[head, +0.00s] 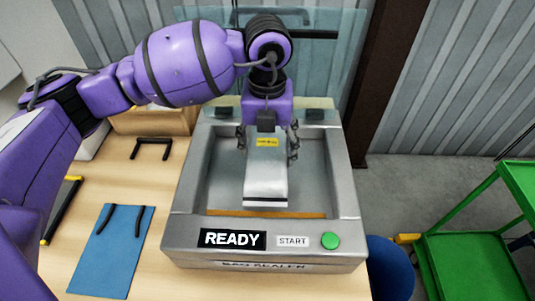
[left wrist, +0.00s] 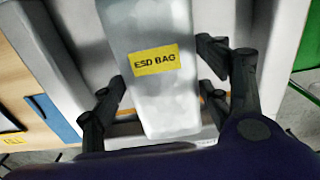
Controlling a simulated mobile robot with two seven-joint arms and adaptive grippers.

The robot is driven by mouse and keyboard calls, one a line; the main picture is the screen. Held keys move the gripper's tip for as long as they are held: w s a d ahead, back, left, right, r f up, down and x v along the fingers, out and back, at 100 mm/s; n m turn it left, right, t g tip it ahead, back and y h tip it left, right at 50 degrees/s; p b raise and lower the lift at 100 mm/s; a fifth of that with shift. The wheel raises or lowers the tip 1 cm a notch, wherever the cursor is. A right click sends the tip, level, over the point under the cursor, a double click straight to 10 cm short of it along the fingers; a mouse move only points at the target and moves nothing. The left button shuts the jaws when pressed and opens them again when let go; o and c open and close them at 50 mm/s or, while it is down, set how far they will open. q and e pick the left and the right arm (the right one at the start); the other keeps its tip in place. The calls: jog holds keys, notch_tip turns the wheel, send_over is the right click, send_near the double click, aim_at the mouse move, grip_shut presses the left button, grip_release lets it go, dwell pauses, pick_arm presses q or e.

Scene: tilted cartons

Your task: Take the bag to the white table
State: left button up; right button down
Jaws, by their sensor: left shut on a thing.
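The bag (head: 266,180) is silver-grey with a yellow label, over the recessed bed of a grey bag sealer. My left gripper (head: 267,145) comes down from above with a finger on each side of the bag and is shut on it. In the left wrist view the bag (left wrist: 165,105) reads "ESD BAG" and sits between the fingers (left wrist: 163,90). Whether the bag's lower end touches the sealer bed is unclear. My right gripper is not in view. I cannot make out a white table.
The sealer (head: 185,235) shows "READY", a "START" label and a green button (head: 330,240). It stands on a wooden tabletop (head: 150,285). A blue clipboard-like mat (head: 112,260) lies left.

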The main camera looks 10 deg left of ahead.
pick_arm(q)
jog(key=s+d, duration=0.1)
jog(key=s, duration=0.4)
jog(key=s+d, duration=0.1)
jog(key=s, duration=0.5)
jog(key=s+d, duration=0.1)
jog(key=s, duration=0.5)
jog(key=shift+s+d+r, duration=0.2)
jog(key=shift+s+d, duration=0.05)
jog(key=shift+d, duration=0.05)
jog(key=shift+s+d, duration=0.15)
jog(key=shift+s, duration=0.65)
jog(key=shift+s+f, duration=0.1)
jog(key=shift+s, duration=0.05)
